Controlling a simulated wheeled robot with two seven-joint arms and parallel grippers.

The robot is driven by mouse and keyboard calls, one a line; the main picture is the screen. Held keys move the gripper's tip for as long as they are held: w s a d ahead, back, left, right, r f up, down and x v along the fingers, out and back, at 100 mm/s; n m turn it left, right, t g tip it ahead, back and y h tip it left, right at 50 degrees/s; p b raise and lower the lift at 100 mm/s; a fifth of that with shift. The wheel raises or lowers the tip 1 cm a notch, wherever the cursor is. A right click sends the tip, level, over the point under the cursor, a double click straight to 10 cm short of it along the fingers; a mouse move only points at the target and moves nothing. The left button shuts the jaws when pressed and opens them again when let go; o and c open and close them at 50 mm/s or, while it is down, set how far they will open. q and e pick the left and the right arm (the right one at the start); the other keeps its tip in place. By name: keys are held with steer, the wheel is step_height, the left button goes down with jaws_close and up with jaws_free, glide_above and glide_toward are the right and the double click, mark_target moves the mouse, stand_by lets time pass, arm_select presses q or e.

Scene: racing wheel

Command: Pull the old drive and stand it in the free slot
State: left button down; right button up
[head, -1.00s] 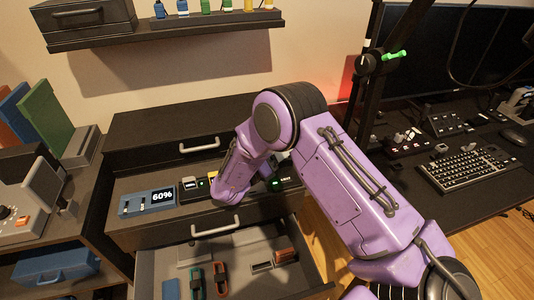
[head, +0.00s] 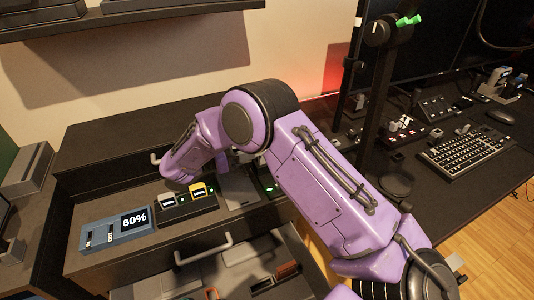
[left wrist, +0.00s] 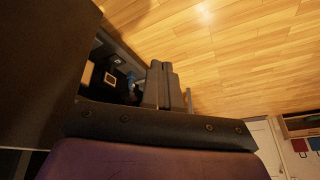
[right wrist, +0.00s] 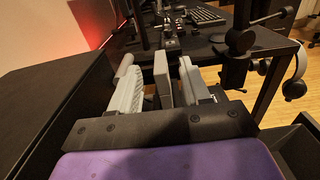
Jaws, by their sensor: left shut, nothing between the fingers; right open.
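In the head view, a dark dock (head: 187,212) on the cabinet holds a drive with a white label (head: 168,200) and a drive with a yellow top (head: 199,191); green lights show on it. I cannot tell which is the old drive. A green light to the right (head: 269,188) shows partly behind my right arm. A narrow slot (head: 263,284) lies in the open drawer below. My left gripper (left wrist: 159,85) is shut and empty, over the floor side.
A blue unit (head: 115,230) reading 60% stands left of the dock. The open drawer (head: 160,287) holds a brown-orange block (head: 288,270). A drawer handle (head: 203,249) juts out in front. A desk with a keyboard (head: 460,152) is at the right.

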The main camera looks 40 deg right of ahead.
steer(key=x, duration=0.2)
steer(key=f+x, duration=0.1)
steer(key=x, duration=0.4)
steer(key=shift+d+f+p, duration=0.2)
steer(key=shift+d+p, duration=0.1)
steer(key=shift+p, duration=0.1)
jaws_close()
